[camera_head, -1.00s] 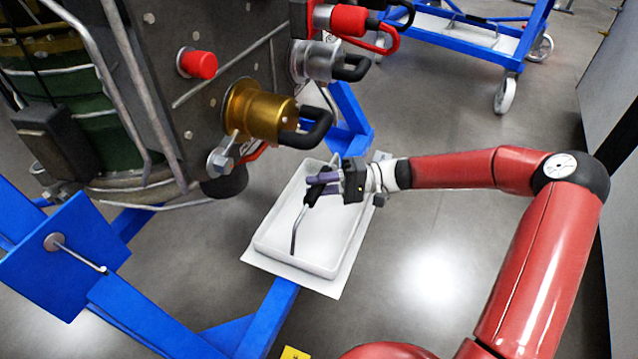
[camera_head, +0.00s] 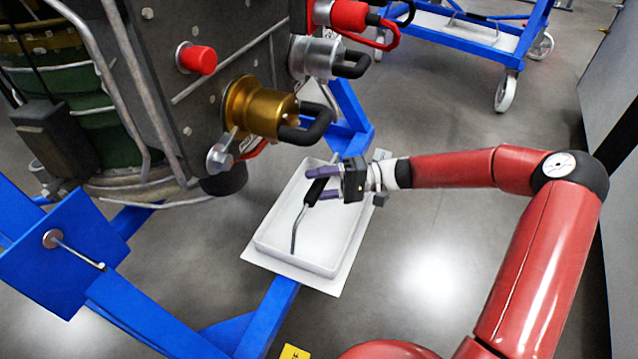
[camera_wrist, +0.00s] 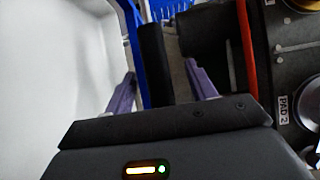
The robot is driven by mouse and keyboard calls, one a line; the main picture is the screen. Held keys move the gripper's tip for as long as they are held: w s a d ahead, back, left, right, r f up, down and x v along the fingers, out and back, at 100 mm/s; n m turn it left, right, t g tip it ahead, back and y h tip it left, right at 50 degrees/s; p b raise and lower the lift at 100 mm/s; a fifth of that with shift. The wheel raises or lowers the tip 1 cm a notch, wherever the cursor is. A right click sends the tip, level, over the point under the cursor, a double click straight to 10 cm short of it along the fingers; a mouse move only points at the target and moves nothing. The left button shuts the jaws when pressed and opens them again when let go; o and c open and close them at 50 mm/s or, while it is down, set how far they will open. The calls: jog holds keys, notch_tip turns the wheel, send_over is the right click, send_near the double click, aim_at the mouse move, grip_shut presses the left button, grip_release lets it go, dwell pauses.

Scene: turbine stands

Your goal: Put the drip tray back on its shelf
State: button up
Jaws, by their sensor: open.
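The white drip tray (camera_head: 268,243) sits flat on a white shelf plate (camera_head: 325,288) on the blue stand, and the plate's edge shows around it. A bent metal tool (camera_head: 297,230) with a black handle lies in the tray. My gripper (camera_head: 317,184) is over the tray's far right part, with its purple fingers open on either side of the black handle. In the wrist view, a black cylinder (camera_wrist: 154,62), which looks like the handle, stands between the spread fingers; the tray (camera_wrist: 60,70) fills the left side. Whether a finger touches the handle cannot be told.
The turbine body (camera_head: 200,120) overhangs the tray's left side, with a brass fitting (camera_head: 258,108) and a red cap (camera_head: 197,61). Blue stand beams (camera_head: 160,310) run at lower left. Another blue cart (camera_head: 480,45) stands behind. Open floor (camera_head: 440,260) lies right of the tray.

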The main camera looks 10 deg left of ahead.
jog(key=shift+d, duration=0.1)
jog(key=shift+p+v, duration=0.45)
jog(key=shift+v, duration=2.95)
jog(key=s+d+r+m+t+h+p, duration=0.2)
jog(key=s+d+r+t+h+p, duration=0.2)
jog(key=s+d+r+h, duration=0.4)
jog(key=s+d+r+m+t+h+p, duration=0.1)
jog(key=s+d+r+t+h+p, duration=0.4)
jog(key=s+r, duration=1.1)
jog(key=d+t+h, duration=0.2)
jog(key=d+h, duration=0.2)
jog(key=shift+r+m, duration=0.25)
jog(key=shift+m, duration=0.15)
